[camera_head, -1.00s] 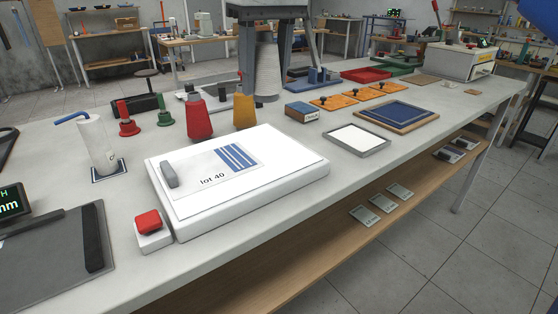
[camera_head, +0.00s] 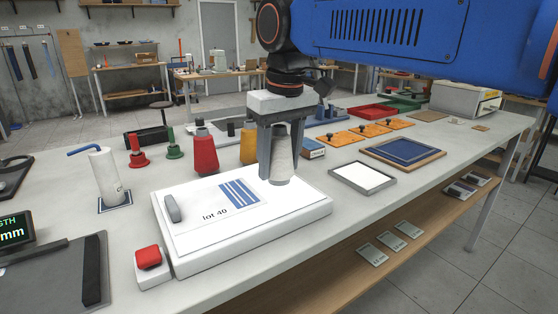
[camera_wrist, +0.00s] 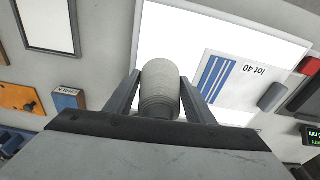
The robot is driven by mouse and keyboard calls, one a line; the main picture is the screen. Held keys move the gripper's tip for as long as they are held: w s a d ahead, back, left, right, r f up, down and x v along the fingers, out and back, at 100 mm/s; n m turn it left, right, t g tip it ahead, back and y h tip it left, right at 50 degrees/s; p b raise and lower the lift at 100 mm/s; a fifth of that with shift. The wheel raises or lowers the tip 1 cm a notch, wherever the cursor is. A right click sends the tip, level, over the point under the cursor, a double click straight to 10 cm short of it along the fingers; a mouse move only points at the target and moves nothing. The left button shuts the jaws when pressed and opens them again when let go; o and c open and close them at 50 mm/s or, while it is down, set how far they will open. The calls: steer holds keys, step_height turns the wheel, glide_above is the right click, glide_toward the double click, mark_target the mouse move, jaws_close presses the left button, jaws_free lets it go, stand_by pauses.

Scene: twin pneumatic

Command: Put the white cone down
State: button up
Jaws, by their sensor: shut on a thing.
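The white cone (camera_head: 283,164) is a ribbed, pale grey-white yarn cone. My gripper (camera_head: 280,165) is shut on it, one finger on each side, and holds it upright. In the head view the cone's base overlaps the back right part of the white panel (camera_head: 300,215); I cannot tell whether it touches. In the wrist view the cone (camera_wrist: 160,88) is between the fingers, with the bright panel (camera_wrist: 190,35) beyond it. A sheet marked "lot 40" (camera_head: 215,212) lies on the panel, with blue stripes and a grey block (camera_head: 172,208).
A red cone (camera_head: 204,155) and a yellow cone (camera_head: 248,150) stand behind the panel. A small blue box (camera_head: 313,150) is close behind my gripper. A grey-framed white tray (camera_head: 363,178) lies to the right. A red button (camera_head: 148,257) is at the front left.

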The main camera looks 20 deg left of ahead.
mark_target(282, 127)
steer(key=shift+f, duration=0.1)
steer(key=o, duration=1.2)
steer(key=shift+c, duration=0.2)
steer(key=r, duration=0.8)
steer(key=s+d+r, duration=0.1)
steer(key=r, duration=0.3)
steer(key=shift+r, duration=0.1)
